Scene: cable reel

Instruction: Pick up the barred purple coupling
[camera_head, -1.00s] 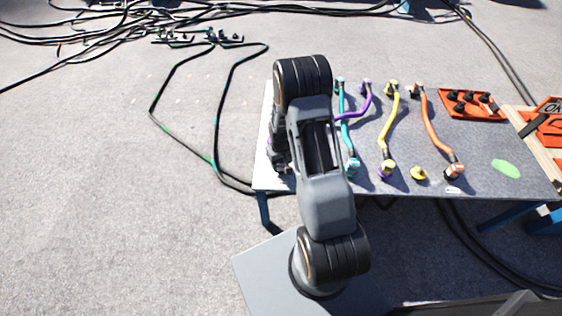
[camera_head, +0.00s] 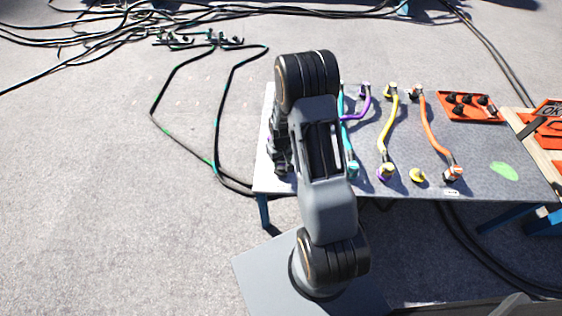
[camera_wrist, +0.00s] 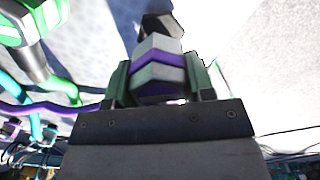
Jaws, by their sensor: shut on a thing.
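The barred purple coupling (camera_wrist: 160,70), white with purple bands, sits between the green-edged fingers of my gripper (camera_wrist: 158,84) in the wrist view. My gripper is shut on it. A dark part shows beyond the coupling's far end. In the head view my own arm hides the held coupling. A purple cable (camera_head: 358,114) lies on the table there, partly behind my arm, with a purple end (camera_head: 366,89) at the back. The purple cable also crosses the left of the wrist view (camera_wrist: 70,109).
The grey table (camera_head: 480,150) also bears a teal cable (camera_head: 347,135), a yellow cable (camera_head: 390,122), an orange cable (camera_head: 431,128) and an orange tray (camera_head: 449,113). A small yellow piece (camera_head: 418,175) lies near the front edge. In the wrist view a green-and-white coupling (camera_wrist: 38,15) is close at upper left.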

